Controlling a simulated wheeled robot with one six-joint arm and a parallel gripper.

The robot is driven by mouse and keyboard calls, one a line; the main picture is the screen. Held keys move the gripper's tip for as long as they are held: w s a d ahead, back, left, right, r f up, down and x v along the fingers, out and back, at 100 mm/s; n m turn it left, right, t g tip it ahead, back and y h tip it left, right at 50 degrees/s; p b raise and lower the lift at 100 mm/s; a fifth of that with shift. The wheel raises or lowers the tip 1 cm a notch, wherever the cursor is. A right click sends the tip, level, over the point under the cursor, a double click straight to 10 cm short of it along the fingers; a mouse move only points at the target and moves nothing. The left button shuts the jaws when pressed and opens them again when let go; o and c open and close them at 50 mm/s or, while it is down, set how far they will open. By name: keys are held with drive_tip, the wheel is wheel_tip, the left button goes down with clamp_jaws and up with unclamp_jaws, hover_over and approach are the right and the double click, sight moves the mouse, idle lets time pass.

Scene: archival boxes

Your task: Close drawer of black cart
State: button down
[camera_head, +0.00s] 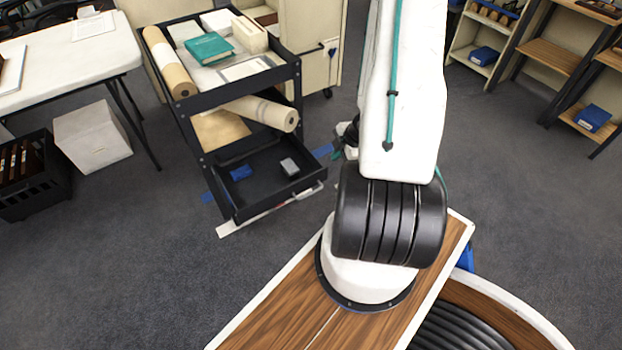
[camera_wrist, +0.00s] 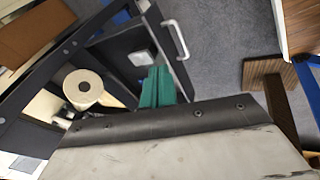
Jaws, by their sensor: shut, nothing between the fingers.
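The black cart (camera_head: 190,108) stands left of my arm in the head view, its shelves loaded. Its bottom drawer (camera_head: 262,188) is pulled out toward me and holds a small blue item (camera_head: 240,173) and a grey-white item (camera_head: 289,166). A pale handle runs along the drawer's front. In the wrist view the drawer's handle (camera_wrist: 176,40) and the white item (camera_wrist: 142,57) show beyond my gripper (camera_wrist: 158,75). Its teal fingers are together and empty, appearing over the drawer; contact cannot be told. In the head view my gripper (camera_head: 338,151) is mostly hidden by my arm.
The cart's upper shelves hold paper rolls (camera_head: 168,62), a teal book (camera_head: 208,47) and boxes. A white table (camera_head: 75,50), a white box (camera_head: 92,137) and a black crate (camera_head: 35,190) stand left. Shelving is at the right rear. Carpet between is clear.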

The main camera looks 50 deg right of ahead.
drive_tip(key=s+a+f+n+t+y, duration=0.1)
drive_tip(key=s+a+f+y, duration=0.15)
drive_tip(key=f, duration=0.25)
approach(303, 183)
drive_tip(key=shift+t, duration=0.4)
drive_tip(key=f, duration=0.1)
drive_tip(key=a+f, duration=0.2)
drive_tip(key=f, duration=0.1)
drive_tip(key=shift+w+f, duration=0.1)
drive_tip(key=shift+w, duration=0.2)
drive_tip(key=shift+w+d, duration=0.3)
drive_tip(key=shift+w, duration=0.35)
drive_tip(key=shift+w, duration=0.1)
